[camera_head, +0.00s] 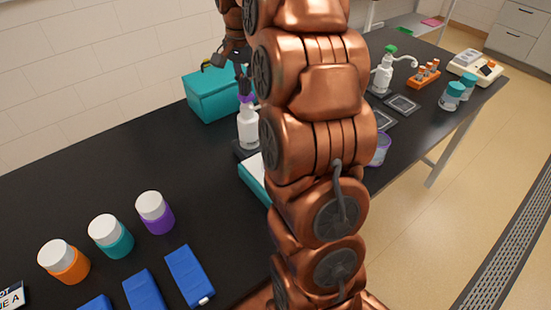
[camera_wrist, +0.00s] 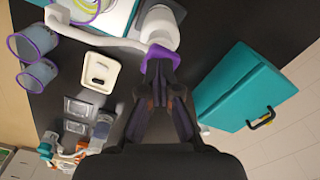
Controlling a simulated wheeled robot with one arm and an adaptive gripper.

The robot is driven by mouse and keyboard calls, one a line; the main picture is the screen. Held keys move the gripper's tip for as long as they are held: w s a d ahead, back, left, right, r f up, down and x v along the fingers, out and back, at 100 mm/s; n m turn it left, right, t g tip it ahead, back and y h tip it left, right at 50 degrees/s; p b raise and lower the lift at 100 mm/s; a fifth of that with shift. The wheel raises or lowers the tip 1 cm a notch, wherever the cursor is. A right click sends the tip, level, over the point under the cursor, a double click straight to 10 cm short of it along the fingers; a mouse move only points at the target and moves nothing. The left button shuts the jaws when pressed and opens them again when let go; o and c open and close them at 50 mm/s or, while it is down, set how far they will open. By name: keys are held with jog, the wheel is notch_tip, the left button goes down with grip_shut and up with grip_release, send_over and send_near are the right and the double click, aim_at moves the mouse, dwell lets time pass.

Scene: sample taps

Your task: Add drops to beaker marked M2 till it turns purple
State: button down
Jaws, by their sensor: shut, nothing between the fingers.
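My gripper (camera_head: 242,84) is shut, with nothing between its fingers. Its fingertips (camera_wrist: 160,72) are at the purple pump head (camera_wrist: 158,57) of a white dispenser bottle (camera_head: 249,130). I cannot tell whether they touch it. The bottle's body (camera_wrist: 160,28) and long white spout also show in the wrist view. Two clear beakers with purple rims, one (camera_wrist: 34,42) above the other (camera_wrist: 38,75), are at the left of the wrist view. One purple-rimmed vessel (camera_head: 380,150) shows right of my arm in the head view. I cannot read any M2 mark; my arm hides the spout's end there.
A teal case (camera_head: 210,94) stands behind the bottle. Orange, teal and purple jars (camera_head: 155,212) and blue boxes (camera_head: 189,275) are at the front left. A green-topped dispenser (camera_head: 384,76), an orange rack (camera_head: 425,75) and dark pads (camera_head: 402,104) are at the right.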

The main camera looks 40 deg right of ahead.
dwell(0.3)
jog(key=shift+r+p, duration=0.45)
jog(key=shift+r, duration=1.15)
notch_tip(320, 180, up, 6)
jog(key=p, duration=0.2)
dwell(0.7)
jog(key=s+a+f+n+g, duration=0.1)
jog(key=s+a+f+n, duration=0.25)
jog(key=s+a, duration=0.4)
jog(key=s+a+f+n, duration=0.35)
jog(key=s+a, duration=0.25)
jog(key=a, duration=0.2)
jog(key=s+a+f+n, duration=0.2)
jog(key=s+f+n, duration=0.1)
jog(key=s, duration=0.5)
jog(key=s+a+f+n, duration=0.3)
jog(key=s+f, duration=0.2)
jog(key=s, duration=0.4)
jog(key=shift+a+f+g, duration=0.3)
jog(key=shift+f+g, duration=0.1)
